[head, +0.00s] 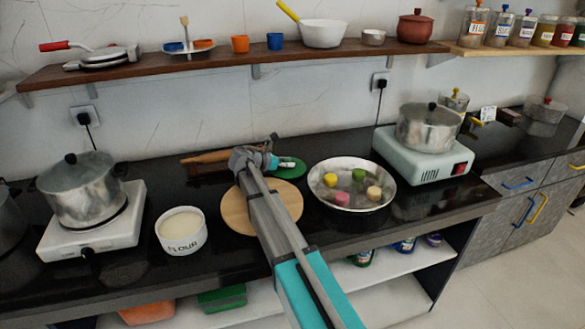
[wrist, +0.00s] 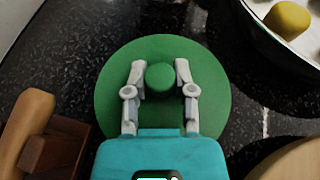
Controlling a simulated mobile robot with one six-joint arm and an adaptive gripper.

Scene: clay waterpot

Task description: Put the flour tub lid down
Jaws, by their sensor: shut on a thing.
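The flour tub lid is a green disc (head: 292,174) with a round green knob, at the back of the black counter behind the round wooden board. In the wrist view the lid (wrist: 213,95) lies flat below my gripper (wrist: 159,72), whose two fingers stand on either side of the knob. My gripper (head: 284,164) is shut on the knob. I cannot tell whether the lid touches the counter or is just above it. The white flour tub (head: 181,239) stands open at the front left, with pale flour inside.
A rolling pin (head: 206,157) lies left of the lid. The round wooden board (head: 236,212) is in front, partly under my arm. A pan (head: 326,199) with several coloured pieces is at the right. Pots on stoves stand at both sides. A shelf (head: 180,70) runs above.

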